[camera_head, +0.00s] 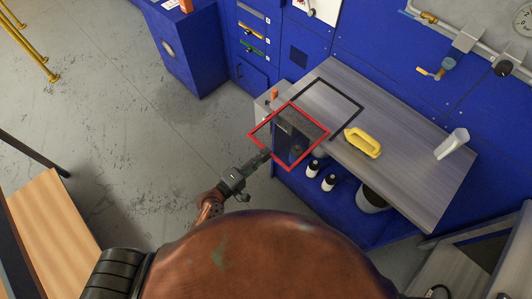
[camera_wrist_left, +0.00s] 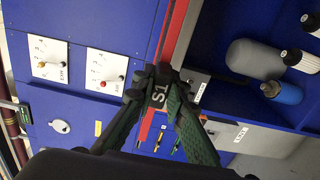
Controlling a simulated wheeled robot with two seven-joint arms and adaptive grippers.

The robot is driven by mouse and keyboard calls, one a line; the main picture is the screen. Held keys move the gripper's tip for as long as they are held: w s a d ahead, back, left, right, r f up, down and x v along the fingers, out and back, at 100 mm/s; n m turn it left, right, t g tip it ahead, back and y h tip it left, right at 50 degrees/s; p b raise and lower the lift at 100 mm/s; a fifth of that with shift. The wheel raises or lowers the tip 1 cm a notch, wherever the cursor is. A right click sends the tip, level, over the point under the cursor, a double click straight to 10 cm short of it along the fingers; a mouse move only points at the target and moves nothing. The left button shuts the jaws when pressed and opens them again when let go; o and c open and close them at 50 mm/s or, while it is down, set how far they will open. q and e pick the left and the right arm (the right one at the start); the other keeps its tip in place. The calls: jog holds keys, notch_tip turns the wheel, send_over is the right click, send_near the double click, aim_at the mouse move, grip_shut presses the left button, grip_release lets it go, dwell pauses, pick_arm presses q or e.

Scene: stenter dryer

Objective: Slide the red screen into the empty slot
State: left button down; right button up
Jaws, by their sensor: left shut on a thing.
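The red screen (camera_head: 309,151) is a square red frame with a see-through dark mesh, held off the floor in front of the workbench. My left gripper (camera_head: 266,154) is shut on its near left edge. In the left wrist view the fingers (camera_wrist_left: 160,88) close on the red frame (camera_wrist_left: 172,35) at a tag reading S1. The blue slot cabinet (camera_head: 250,65) stands beyond, with a yellow-handled screen (camera_head: 250,35) and a green-handled screen (camera_head: 250,48) in it. A dark opening shows above them, small and hard to judge. My right gripper is not in view.
The workbench (camera_head: 405,140) holds a black frame (camera_head: 345,92), a yellow handled tool (camera_head: 363,143) and a white container (camera_head: 452,142). Bottles (camera_head: 329,182) and a bucket (camera_head: 371,199) stand on its lower shelf. A blue box (camera_head: 185,50) stands left of the cabinet. The floor between is clear.

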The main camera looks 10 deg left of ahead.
pick_arm(q)
jog(key=b+v, duration=0.5)
jog(key=v, duration=0.6)
jog(key=shift+s+a, duration=0.25)
jog(key=shift+s, duration=0.05)
dwell(1.2)
jog(key=shift+w, duration=0.1)
